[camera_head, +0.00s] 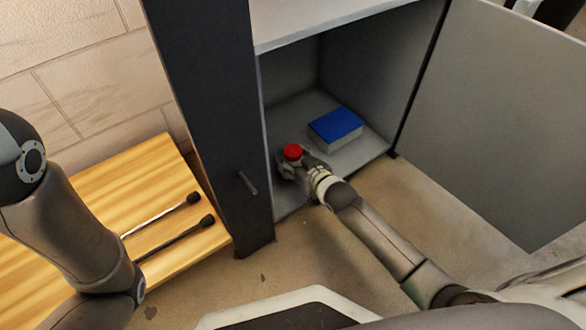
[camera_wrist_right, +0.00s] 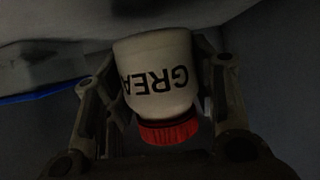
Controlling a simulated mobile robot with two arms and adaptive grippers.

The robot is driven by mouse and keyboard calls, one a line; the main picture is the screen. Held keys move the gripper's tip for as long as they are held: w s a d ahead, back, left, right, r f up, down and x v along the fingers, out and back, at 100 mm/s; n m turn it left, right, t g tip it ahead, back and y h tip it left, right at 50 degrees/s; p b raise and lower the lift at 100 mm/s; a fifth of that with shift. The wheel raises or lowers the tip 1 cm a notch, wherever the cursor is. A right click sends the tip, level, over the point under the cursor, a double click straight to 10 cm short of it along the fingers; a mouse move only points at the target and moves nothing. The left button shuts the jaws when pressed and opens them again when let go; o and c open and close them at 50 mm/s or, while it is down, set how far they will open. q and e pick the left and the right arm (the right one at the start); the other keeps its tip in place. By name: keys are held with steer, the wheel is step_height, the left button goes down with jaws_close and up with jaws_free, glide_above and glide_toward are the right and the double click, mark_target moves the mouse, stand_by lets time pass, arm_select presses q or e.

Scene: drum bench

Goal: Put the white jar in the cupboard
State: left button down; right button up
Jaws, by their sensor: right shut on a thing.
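The white jar (camera_wrist_right: 157,75) has dark lettering and a red lid (camera_wrist_right: 169,131). In the right wrist view it sits between the fingers of my right gripper (camera_wrist_right: 160,95), which is shut on it. In the head view only its red lid (camera_head: 293,151) shows clearly; the gripper (camera_head: 291,165) hides most of the body. My right gripper is inside the front left of the cupboard's (camera_head: 359,92) open lower compartment. Whether the jar touches the compartment floor cannot be told. My left arm shows at the left, but its gripper is out of view.
A blue-topped box (camera_head: 336,126) lies in the compartment, right of the jar. The cupboard door (camera_head: 490,110) stands open at the right. A dark panel with a handle (camera_head: 247,183) borders the left. Two drumstick-like beaters (camera_head: 175,238) lie on a wooden bench (camera_head: 140,190).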

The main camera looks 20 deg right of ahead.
step_height(320, 180, down, 2)
steer(key=shift+f+b, duration=0.25)
steer(key=shift+b, duration=0.5)
steer(key=shift+r, duration=0.1)
steer(key=shift+f, duration=0.2)
steer(key=o, duration=1.1)
steer(key=shift+o, duration=0.2)
